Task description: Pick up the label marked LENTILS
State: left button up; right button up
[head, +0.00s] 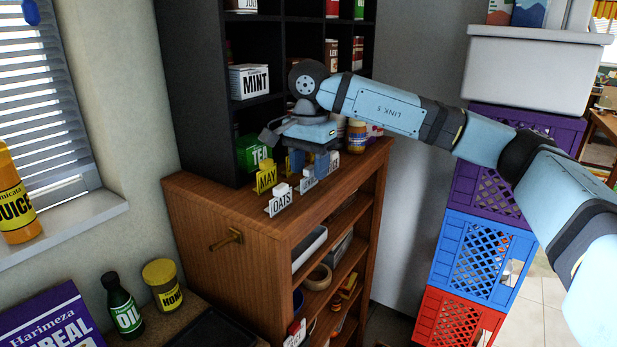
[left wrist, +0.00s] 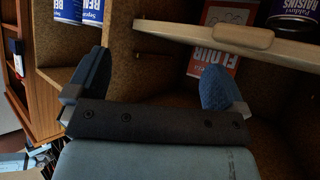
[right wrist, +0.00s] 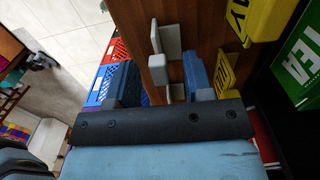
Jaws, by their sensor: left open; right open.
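Several small standing labels are on top of the wooden cabinet (head: 232,205). The white OATS label (head: 280,201) stands near its front edge, with a yellow MAY label (head: 266,177) behind it. Another white label (head: 308,184) stands to the right, partly hidden by my right gripper (head: 309,164); I cannot read LENTILS on it for certain. My right gripper is open just above these labels. In the right wrist view, a white label (right wrist: 156,68) seen edge-on lies between its open fingers (right wrist: 160,82). My left gripper (left wrist: 155,82) is open and empty, facing a shelf.
A black shelf unit holding a MINT box (head: 249,81) and a green TEA box (head: 252,153) rises behind the labels. Stacked crates (head: 481,260) stand at the right. In the left wrist view, a wooden board (left wrist: 225,37) crosses before a FLOUR box (left wrist: 218,65).

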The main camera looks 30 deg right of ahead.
jog(key=shift+f, duration=1.35)
grip_shut()
jog(key=shift+r, duration=0.1)
